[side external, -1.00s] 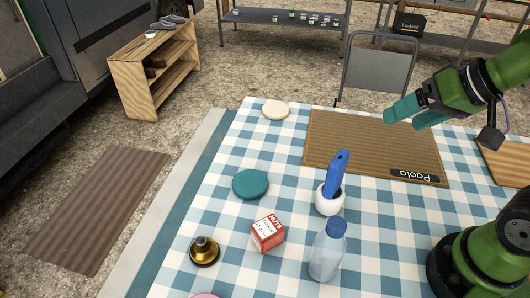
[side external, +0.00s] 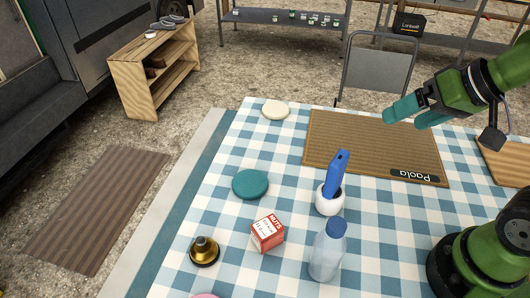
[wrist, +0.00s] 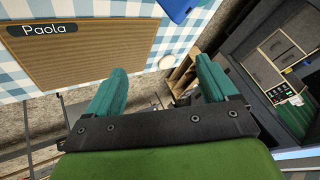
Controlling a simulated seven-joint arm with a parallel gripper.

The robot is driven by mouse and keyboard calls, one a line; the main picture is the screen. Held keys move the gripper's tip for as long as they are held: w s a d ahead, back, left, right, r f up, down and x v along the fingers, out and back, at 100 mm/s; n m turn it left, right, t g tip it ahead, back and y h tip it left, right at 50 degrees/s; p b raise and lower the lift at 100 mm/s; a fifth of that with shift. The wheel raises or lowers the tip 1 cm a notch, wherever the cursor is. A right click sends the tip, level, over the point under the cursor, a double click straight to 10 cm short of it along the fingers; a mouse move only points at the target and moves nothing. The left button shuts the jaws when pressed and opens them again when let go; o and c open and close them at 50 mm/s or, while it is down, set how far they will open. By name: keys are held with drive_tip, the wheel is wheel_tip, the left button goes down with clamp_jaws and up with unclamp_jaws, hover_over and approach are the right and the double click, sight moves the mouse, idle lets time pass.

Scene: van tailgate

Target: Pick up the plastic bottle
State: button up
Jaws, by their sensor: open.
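The plastic bottle (side external: 327,252) is clear with a blue cap and stands upright near the front of the checked tablecloth in the side view. My gripper (side external: 402,119) is open and empty, raised above the brown mat at the right, well behind and to the right of the bottle. In the wrist view its two teal fingers (wrist: 163,92) are apart with nothing between them. The bottle cannot be made out in the wrist view.
A white holder (side external: 328,200) with a blue-handled tool (side external: 337,173) stands just behind the bottle. A red and white nuts box (side external: 267,233), a brass object (side external: 204,251), a teal disc (side external: 250,184) and a cream disc (side external: 275,110) lie leftward. The "Paola" mat (side external: 370,145) is bare.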

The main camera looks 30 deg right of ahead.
wheel_tip(320, 180, up, 3)
drive_tip(key=n+g+h, duration=0.2)
drive_tip(key=g, duration=0.5)
hover_over(337, 224)
drive_tip(key=f, duration=1.1)
drive_tip(key=shift+s, duration=0.25)
drive_tip(key=shift+w+f, duration=0.15)
drive_tip(key=shift+f, duration=1.2)
drive_tip(key=shift+w+f, duration=0.1)
drive_tip(key=shift+f, duration=1.25)
drive_tip(key=c, duration=1.4)
drive_tip(key=shift+r, duration=0.1)
